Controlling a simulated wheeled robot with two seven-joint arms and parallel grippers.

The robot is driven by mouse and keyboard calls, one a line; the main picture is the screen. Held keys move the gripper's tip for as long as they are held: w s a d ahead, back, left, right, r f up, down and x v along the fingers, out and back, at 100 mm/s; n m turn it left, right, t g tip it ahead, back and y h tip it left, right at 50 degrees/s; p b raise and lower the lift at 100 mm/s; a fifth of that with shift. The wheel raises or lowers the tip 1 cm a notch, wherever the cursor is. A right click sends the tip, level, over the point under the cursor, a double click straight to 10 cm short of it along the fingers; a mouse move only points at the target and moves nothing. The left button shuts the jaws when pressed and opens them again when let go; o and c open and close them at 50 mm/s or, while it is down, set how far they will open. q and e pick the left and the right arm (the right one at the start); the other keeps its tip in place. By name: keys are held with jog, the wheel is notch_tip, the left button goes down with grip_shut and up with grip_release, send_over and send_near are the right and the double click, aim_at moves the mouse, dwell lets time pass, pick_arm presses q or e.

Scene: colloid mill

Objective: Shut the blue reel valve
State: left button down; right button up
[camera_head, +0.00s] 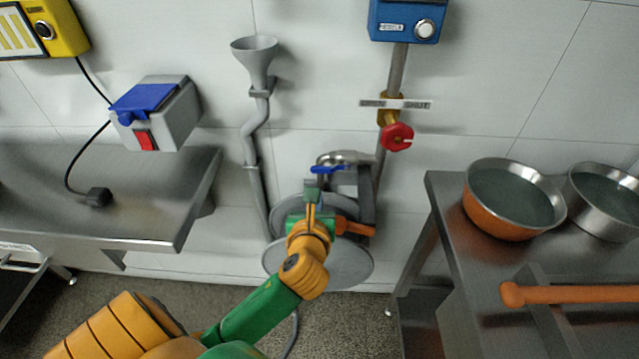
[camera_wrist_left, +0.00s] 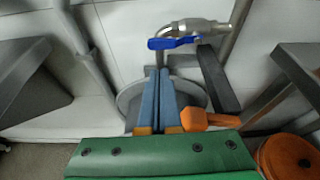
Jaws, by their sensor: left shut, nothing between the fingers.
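The blue reel valve lever (camera_head: 327,169) is on a metal valve above the grey hose reel (camera_head: 352,268), near the wall. In the left wrist view the blue lever (camera_wrist_left: 172,43) lies roughly level, about in line with the metal valve body (camera_wrist_left: 200,29). My left gripper (camera_head: 312,184) is in front of the reel, its fingertips just below the lever in the picture. In the left wrist view its fingers (camera_wrist_left: 160,72) are shut together and empty. Whether the tips touch the lever is unclear. My right gripper is not in view.
The reel's orange crank handle (camera_head: 354,228) sticks out right of my left gripper. A red valve handle (camera_head: 397,137) is on a pipe above right. A funnel (camera_head: 255,59) hangs left. Steel benches stand at both sides, with bowls (camera_head: 505,217) on the right one.

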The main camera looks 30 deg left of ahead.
aim_at(321, 170)
pick_arm(q)
jog(key=x, duration=0.7)
jog(key=shift+w+f+b, duration=0.2)
jog(key=shift+b, duration=0.25)
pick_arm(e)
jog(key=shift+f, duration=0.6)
